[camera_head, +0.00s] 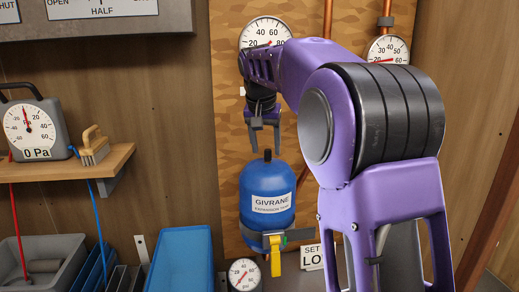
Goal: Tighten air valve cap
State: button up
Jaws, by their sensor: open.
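A blue expansion tank (267,188) labelled GIVRANE is mounted upright on the wooden board. A small black cap (267,155) stands on top of the tank; it appears to be the air valve cap. My gripper (264,150) points down above the tank, open, with its fingers over the cap. One finger is at the left and one at the right, and their tips are a little higher than or level with the cap's top. I cannot tell the exact depth between fingers and cap. My purple arm covers the board to the right.
A yellow-handled valve (276,255) and a gauge (244,274) are below the tank. Gauges (265,32) and (388,50) sit above, with copper pipes. A shelf (85,164) at left holds a pressure gauge (30,128) and a brush (93,147).

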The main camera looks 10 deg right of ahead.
jog(key=shift+w+d, duration=0.3)
jog(key=shift+w, duration=0.3)
jog(key=shift+w+d+f, duration=0.15)
jog(key=shift+w+f, duration=0.2)
jog(key=shift+f, duration=0.2)
grip_shut()
